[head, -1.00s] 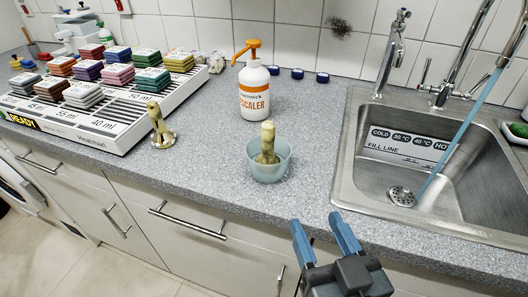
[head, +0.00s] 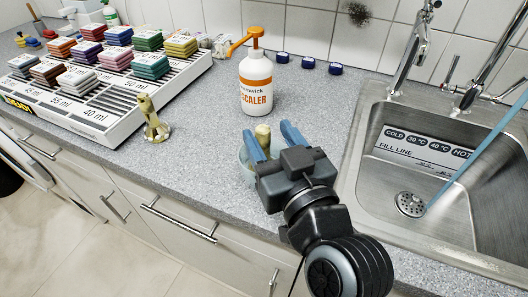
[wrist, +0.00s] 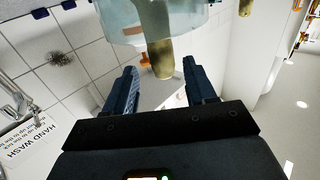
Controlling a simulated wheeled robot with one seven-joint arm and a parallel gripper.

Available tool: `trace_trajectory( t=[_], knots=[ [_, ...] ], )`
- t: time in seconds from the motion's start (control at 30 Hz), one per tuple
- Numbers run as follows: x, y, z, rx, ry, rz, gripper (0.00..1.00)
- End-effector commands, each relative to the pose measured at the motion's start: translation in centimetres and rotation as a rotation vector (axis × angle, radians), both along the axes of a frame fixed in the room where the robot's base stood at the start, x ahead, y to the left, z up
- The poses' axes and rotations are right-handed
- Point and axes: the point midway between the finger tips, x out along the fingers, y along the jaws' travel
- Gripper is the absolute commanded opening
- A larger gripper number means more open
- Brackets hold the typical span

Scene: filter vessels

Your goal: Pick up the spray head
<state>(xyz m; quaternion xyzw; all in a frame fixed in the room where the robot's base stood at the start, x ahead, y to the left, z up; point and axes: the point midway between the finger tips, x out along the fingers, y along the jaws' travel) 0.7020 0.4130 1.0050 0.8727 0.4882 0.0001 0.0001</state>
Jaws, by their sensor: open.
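A limescaled, yellow-brown spray head (head: 262,134) stands in a pale blue translucent bowl (head: 247,170) on the counter. In the wrist view the spray head (wrist: 161,58) sticks out of the bowl (wrist: 112,20) between my finger tips. A similar yellow-brown piece (head: 151,118) with a round flange stands on the counter to the left. My gripper (head: 268,128) is open, with one blue finger on each side of the spray head's upper end. I see no contact. My gripper hides much of the bowl and the lower part of the spray head in the head view.
A white descaler bottle (head: 256,82) with an orange pump stands just behind the bowl. A steel sink (head: 425,150) lies to the right. A white rack (head: 120,112) with stacked coloured blocks is at the left. Several blue caps (head: 308,62) lie near the wall.

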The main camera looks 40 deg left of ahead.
Motion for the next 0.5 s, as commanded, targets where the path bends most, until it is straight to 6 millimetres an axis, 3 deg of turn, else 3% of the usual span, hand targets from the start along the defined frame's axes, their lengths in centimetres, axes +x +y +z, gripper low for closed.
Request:
trace_trajectory(
  t=[0.2, 0.5],
  knots=[
    [1.2, 3.0, 0.2, 0.001, 0.001, 0.002, 0.55],
    [1.8, 3.9, 0.0, 0.0, 0.0, -0.001, 0.55]
  ],
)
